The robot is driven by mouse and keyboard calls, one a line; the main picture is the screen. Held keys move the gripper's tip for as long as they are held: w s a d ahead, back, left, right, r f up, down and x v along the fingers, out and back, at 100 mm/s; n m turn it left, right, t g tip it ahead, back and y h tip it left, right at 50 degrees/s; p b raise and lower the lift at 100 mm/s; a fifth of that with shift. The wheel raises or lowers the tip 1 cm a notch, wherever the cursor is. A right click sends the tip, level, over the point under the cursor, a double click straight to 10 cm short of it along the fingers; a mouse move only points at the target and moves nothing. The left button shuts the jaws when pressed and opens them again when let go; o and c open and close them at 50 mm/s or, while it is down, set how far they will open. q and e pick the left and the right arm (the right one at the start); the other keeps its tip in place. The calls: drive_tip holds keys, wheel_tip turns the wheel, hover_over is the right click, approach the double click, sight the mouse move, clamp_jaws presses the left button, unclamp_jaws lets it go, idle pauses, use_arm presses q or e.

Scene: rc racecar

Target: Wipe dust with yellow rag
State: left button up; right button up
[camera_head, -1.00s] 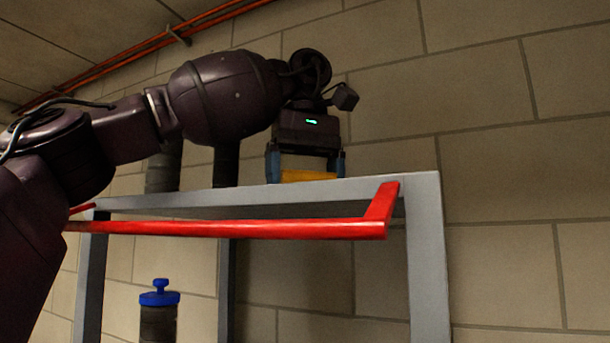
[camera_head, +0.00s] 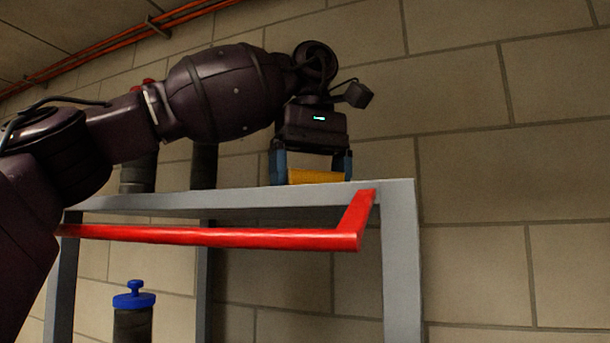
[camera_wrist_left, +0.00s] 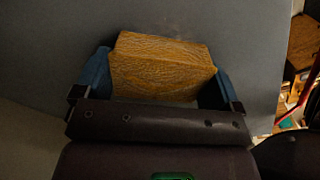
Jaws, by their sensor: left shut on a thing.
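The yellow rag (camera_head: 316,177) is a thick, block-like, wrinkled cloth on the top of a grey metal shelf (camera_head: 402,250). My left gripper (camera_head: 312,166) points down and is shut on the rag, with a blue finger at each end of it. The wrist view shows the rag (camera_wrist_left: 160,68) between the fingers of the left gripper (camera_wrist_left: 160,80), over the grey top surface (camera_wrist_left: 245,40). Whether the rag presses on the surface is hard to tell. No dust can be made out clearly. My right gripper is not in view.
A red rail (camera_head: 215,237) runs along the shelf's front. Dark cylinders (camera_head: 204,168) stand behind my arm. A dark bottle with a blue cap (camera_head: 133,300) is lower down, at the left. A block wall (camera_head: 480,180) is behind the shelf.

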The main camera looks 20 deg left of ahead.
sight(330, 176)
use_arm(q)
drive_tip(key=shift+s+d, duration=0.25)
drive_tip(key=shift+d, duration=0.5)
drive_tip(key=shift+s+d, duration=0.2)
drive_tip(key=shift+d, duration=0.55)
drive_tip(key=shift+s+d+f, duration=0.2)
drive_tip(key=shift+s, duration=0.1)
drive_tip(key=shift+w+a+f, duration=0.15)
drive_tip(key=shift+w+a, duration=0.2)
drive_tip(key=shift+a, duration=0.45)
drive_tip(key=shift+a+f, duration=0.1)
drive_tip(key=shift+a, duration=0.8)
drive_tip(key=shift+w+a, duration=0.25)
drive_tip(key=shift+a, duration=0.85)
drive_tip(key=shift+c, duration=0.6)
drive_tip(key=shift+a, duration=1)
